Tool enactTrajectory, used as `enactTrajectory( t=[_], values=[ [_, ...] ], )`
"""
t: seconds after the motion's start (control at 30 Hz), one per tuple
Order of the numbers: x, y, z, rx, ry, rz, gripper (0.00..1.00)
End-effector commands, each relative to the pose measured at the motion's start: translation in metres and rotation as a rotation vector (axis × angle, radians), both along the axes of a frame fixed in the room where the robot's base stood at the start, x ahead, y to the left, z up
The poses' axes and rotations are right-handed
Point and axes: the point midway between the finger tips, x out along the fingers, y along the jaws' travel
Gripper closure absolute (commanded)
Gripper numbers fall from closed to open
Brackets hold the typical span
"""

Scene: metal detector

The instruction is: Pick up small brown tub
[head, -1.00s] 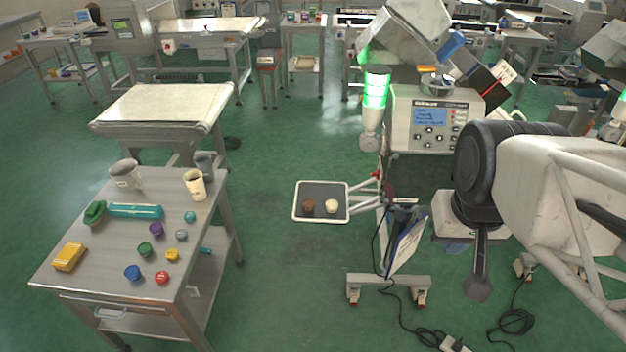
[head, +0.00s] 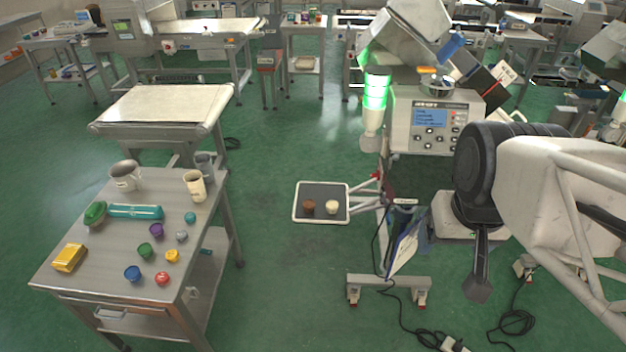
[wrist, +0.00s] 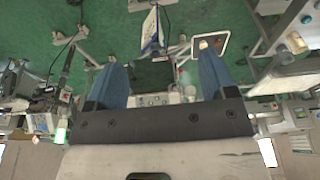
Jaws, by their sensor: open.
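The small brown tub (head: 309,206) sits on the dark tray with a white rim (head: 295,214), near its front edge in the head view. A cream tub (head: 332,207) stands just to its right, with a small gap between them. In the wrist view the tray (wrist: 226,35) shows at the upper right, partly covered by a finger; I cannot make out the brown tub there. My gripper (wrist: 160,66) is open and empty, its two blue fingers wide apart. It is well away from the tray; I cannot pick it out surely in the head view.
A metal detector with a lit display (head: 430,120) stands right of the tray, with a green lamp (head: 376,92) beside it. A steel table (head: 100,235) at left holds several small tubs, cups and a teal cylinder. Cables lie on the floor at lower right. Floor in front of the tray is clear.

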Motion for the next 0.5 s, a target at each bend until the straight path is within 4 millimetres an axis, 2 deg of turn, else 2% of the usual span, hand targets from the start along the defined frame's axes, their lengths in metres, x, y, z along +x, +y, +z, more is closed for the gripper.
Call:
enactTrajectory(
  t=[0.33, 0.5],
  values=[
    [0.002, 0.001, 0.0, 0.002, -0.003, 0.001, 0.22],
    [0.018, 0.006, -0.001, 0.016, -0.023, 0.008, 0.22]
  ],
)
